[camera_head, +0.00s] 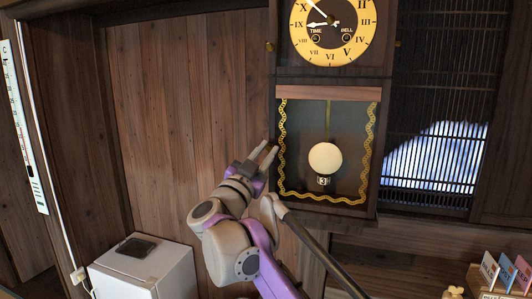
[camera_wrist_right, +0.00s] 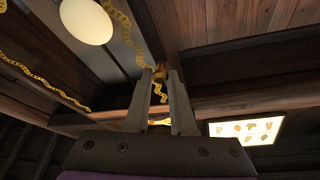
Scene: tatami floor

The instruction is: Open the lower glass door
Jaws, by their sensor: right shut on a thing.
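The wall clock's lower glass door (camera_head: 300,122) is below the dial, with dark wood around the pane and a wavy gold trim. A round white pendulum (camera_head: 325,157) shows behind the glass. The door looks flush with the case; I cannot tell if it stands slightly ajar. My right gripper (camera_head: 268,151) is at the door's left edge. In the right wrist view its fingers (camera_wrist_right: 161,88) are shut on a small gold knob (camera_wrist_right: 159,72) between the tips. The knob is hidden in the head view. My left gripper is not in view.
The clock dial (camera_head: 333,30) is above the door. A white box (camera_head: 145,270) with a dark item on top stands at lower left. A slatted window (camera_head: 437,150) is to the right. Small cards (camera_head: 505,270) stand at lower right. The wood wall left of the clock is bare.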

